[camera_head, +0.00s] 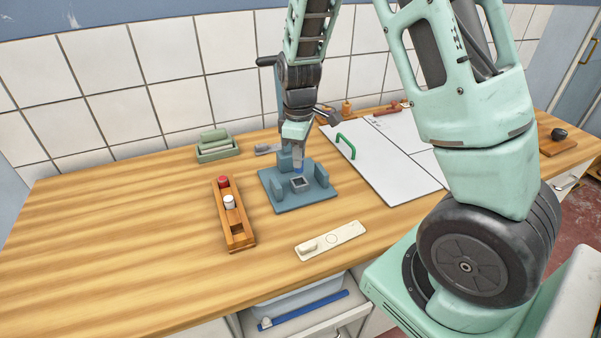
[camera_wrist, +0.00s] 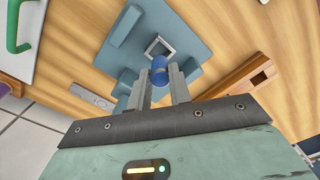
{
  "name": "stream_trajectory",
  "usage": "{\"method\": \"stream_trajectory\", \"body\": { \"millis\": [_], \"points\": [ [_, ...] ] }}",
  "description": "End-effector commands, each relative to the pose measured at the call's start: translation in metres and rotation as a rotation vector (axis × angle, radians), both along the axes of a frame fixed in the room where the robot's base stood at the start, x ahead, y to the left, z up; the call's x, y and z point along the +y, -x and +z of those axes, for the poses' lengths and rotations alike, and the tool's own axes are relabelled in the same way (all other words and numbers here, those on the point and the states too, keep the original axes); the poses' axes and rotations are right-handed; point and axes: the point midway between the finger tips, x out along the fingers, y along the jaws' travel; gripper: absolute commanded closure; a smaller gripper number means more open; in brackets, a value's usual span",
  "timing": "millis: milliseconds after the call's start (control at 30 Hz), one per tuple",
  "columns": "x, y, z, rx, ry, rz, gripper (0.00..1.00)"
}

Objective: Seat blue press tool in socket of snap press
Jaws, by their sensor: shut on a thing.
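The blue-grey snap press (camera_head: 285,204) stands on the wooden bench, with upright blocks around a square, dark-centred socket (camera_head: 299,183). My gripper (camera_head: 298,150) is over the press, pointing down. In the wrist view my gripper (camera_wrist: 160,85) is shut on the blue press tool (camera_wrist: 160,66), a short cylinder between the fingertips. There the tool appears just beside the socket frame (camera_wrist: 160,48) and partly overlaps its near edge; its height above the socket is hard to tell. The press (camera_wrist: 185,28) also shows in the wrist view.
A wooden rack (camera_head: 246,240) with a red tool (camera_head: 223,182) and a white tool (camera_head: 229,201) stands left of the press. A cream plate (camera_head: 345,234) lies in front. A white board (camera_head: 385,165) with a green handle (camera_head: 345,145) lies right. The bench's left side is clear.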

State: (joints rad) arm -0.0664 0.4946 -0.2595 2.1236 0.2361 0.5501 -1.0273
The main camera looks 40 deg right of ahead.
Motion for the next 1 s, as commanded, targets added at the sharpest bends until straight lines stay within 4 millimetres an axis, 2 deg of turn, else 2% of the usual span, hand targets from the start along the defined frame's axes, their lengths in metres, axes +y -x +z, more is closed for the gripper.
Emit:
{"method": "stream_trajectory", "body": {
  "millis": [433,867,900,933,1000],
  "points": [
    [0.000,0.000,-0.052,0.001,0.000,-0.001,1.00],
    [-0.001,0.000,-0.060,-0.001,0.000,0.000,1.00],
    [-0.001,0.000,-0.058,-0.001,0.000,0.000,0.69],
    [0.000,0.000,-0.058,-0.001,0.000,0.000,0.61],
    [0.000,0.000,-0.058,-0.001,0.000,0.000,0.58]
  ]
}}
